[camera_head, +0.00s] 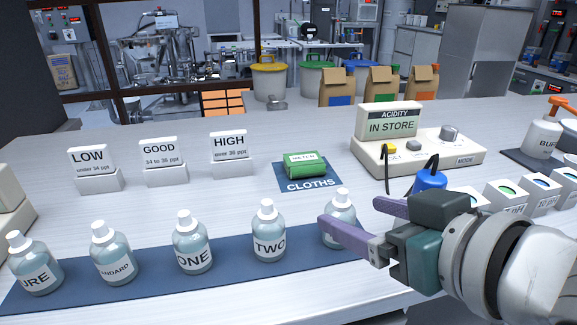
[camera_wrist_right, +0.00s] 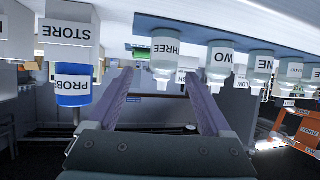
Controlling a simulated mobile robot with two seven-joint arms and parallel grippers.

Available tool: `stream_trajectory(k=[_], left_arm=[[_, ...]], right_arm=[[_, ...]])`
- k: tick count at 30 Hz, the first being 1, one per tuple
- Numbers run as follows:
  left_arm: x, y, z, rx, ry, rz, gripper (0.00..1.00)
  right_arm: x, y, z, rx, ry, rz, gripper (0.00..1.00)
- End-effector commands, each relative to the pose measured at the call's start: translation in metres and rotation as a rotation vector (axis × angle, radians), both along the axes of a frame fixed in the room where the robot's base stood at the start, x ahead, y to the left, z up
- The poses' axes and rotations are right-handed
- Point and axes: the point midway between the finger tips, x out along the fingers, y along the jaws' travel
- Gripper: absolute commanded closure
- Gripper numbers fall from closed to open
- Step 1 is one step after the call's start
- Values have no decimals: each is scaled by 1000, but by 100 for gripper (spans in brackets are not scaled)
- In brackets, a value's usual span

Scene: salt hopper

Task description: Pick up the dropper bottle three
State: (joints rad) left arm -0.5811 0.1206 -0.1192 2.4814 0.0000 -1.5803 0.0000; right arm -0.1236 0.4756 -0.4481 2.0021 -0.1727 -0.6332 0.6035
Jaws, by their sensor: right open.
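Dropper bottle three (camera_head: 343,205) is a clear pale-blue bottle with a white cap, upright at the right end of a row on a dark blue mat (camera_head: 225,264). My right gripper (camera_head: 348,211) is open beside it, with its purple fingers spread. One finger hides the lower part and label of the bottle in the head view. In the right wrist view, which is upside down, the bottle labelled THREE (camera_wrist_right: 165,58) shows between the two fingers (camera_wrist_right: 158,75). I cannot tell whether a finger touches it. My left gripper is out of view.
Bottle TWO (camera_head: 268,234) stands just left, then ONE (camera_head: 192,245) and others. A blue probe holder (camera_head: 430,181) and small boxes (camera_head: 506,194) sit near my right wrist. Behind are a cloths pad (camera_head: 306,184), the acidity meter (camera_head: 408,155) and salinity signs (camera_head: 163,162).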

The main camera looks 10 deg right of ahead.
Motion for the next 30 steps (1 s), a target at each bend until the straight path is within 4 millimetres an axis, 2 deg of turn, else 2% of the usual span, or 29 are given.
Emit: stream_trajectory(k=[3,8,18,27,30], left_arm=[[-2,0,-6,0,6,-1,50],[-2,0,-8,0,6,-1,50],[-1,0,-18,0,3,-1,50],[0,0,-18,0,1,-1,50],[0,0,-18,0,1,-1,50]], right_arm=[[15,4,-8,0,-2,0,16],[25,7,-14,-1,-1,0,16],[63,19,-34,-2,1,0,16],[66,20,-35,-1,1,0,16],[66,20,-35,-1,1,0,28]])
